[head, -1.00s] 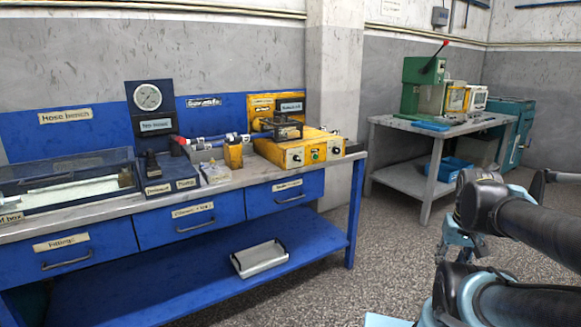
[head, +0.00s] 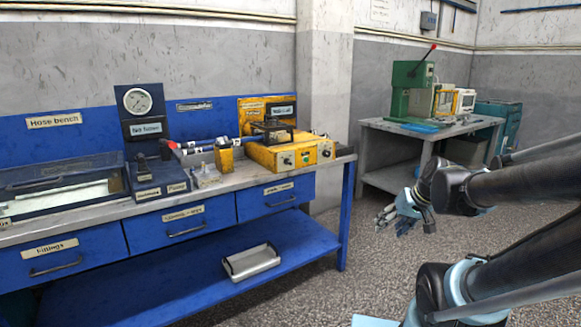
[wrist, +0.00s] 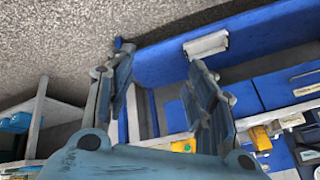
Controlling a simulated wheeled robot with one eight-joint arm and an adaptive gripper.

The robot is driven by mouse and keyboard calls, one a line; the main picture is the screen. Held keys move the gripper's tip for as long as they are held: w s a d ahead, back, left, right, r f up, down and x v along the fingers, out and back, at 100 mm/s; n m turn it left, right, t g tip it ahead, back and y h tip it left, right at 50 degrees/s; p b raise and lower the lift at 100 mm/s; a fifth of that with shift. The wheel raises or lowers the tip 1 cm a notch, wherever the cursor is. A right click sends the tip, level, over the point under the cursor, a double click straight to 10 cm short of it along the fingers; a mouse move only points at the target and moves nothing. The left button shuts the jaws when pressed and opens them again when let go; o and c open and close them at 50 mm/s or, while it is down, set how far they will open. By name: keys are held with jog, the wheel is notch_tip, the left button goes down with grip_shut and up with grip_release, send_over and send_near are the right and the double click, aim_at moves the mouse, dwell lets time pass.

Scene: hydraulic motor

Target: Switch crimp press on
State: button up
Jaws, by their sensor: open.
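The yellow machine (head: 290,155) at the right end of the hose bench looks like the crimp press; its labels are too blurred to read. Its front has round knobs and a green button (head: 306,157). A black frame sits on top, with a yellow labelled panel (head: 252,110) behind. My gripper (head: 404,220) is open and empty, in the air right of the bench and apart from the machine. Its two spread fingers (wrist: 160,58) show in the wrist view.
The blue hose bench (head: 345,205) has drawers and a lower shelf holding a metal tray (head: 251,262). A pressure gauge (head: 138,101) stands on its left part. A grey table (head: 378,145) with a green press (head: 411,85) is at the back right. Floor between them is free.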

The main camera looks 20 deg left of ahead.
jog(key=w+a+r+n+t+y, duration=0.15)
jog(key=w+a+r+y, duration=0.25)
jog(key=w+a, duration=0.45)
jog(key=w+a+r+t+y, duration=0.25)
jog(key=w+a, duration=0.35)
jog(key=a, duration=0.5)
jog(key=m+t+y, duration=0.3)
jog(key=m, duration=0.1)
send_near(290, 163)
jog(key=shift+n, duration=0.25)
jog(key=x, duration=0.9)
jog(key=shift+w+a, duration=0.1)
jog(key=shift+a, duration=0.1)
jog(key=shift+c, duration=0.6)
jog(key=c, duration=0.9)
